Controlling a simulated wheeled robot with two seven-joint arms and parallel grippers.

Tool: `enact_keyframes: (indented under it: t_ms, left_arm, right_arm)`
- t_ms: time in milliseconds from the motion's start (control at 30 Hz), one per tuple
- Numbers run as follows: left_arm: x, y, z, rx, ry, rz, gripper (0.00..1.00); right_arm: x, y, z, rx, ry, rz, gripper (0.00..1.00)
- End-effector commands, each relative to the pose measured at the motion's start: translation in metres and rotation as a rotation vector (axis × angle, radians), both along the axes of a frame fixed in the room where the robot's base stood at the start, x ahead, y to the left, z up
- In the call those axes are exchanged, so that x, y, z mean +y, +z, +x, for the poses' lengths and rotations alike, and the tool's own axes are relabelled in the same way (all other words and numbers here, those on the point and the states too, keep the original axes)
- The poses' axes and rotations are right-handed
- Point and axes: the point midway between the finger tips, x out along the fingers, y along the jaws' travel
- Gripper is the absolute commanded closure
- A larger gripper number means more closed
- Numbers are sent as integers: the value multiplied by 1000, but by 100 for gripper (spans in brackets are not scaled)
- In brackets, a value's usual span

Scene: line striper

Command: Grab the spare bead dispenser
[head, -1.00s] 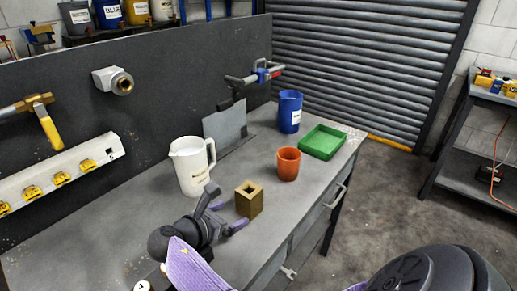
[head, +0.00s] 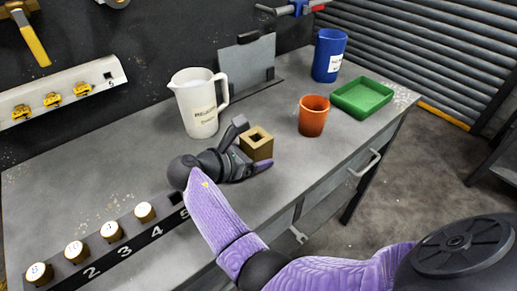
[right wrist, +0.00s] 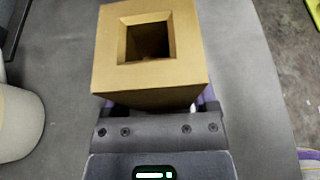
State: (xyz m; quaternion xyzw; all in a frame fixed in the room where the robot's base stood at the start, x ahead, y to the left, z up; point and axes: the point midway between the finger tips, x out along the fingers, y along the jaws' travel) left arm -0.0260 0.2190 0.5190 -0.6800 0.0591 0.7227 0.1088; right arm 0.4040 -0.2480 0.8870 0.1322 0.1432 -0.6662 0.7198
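A gold-tan square block with a square hole in its top (head: 257,146) stands upright on the grey bench and looks like the bead dispenser. It carries no label that I can read. It also fills the upper middle of the right wrist view (right wrist: 152,80). My right gripper (head: 250,148) is low over the bench with one finger on each side of the block. The fingers look spread, about as wide as before. The block hides most of them in the right wrist view, so contact is unclear. My left gripper is out of view.
A white pitcher (head: 198,105) stands just behind the block. An orange cup (head: 313,116), a green tray (head: 362,98) and a blue container (head: 329,56) stand to the right. A numbered rack (head: 125,237) with round-topped pieces lies front left. Bare bench lies between block and cup.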

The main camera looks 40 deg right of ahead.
Motion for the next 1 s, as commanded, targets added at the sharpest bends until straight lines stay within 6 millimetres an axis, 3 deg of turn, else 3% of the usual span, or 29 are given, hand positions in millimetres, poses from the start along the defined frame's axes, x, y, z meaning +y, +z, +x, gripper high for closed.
enact_keyframes:
  t_ms: [33,333,700,767,1000]
  left_arm:
    - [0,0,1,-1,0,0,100]
    - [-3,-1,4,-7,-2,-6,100]
    - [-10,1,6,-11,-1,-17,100]
    - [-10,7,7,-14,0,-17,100]
    - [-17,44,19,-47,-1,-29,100]
  right_arm:
    - [0,0,0,0,0,0,38]
    - [0,0,0,1,0,0,100]
    - [0,3,0,-1,0,-1,100]
    - [0,13,0,-5,0,-1,100]
    - [0,78,1,-8,1,-1,100]
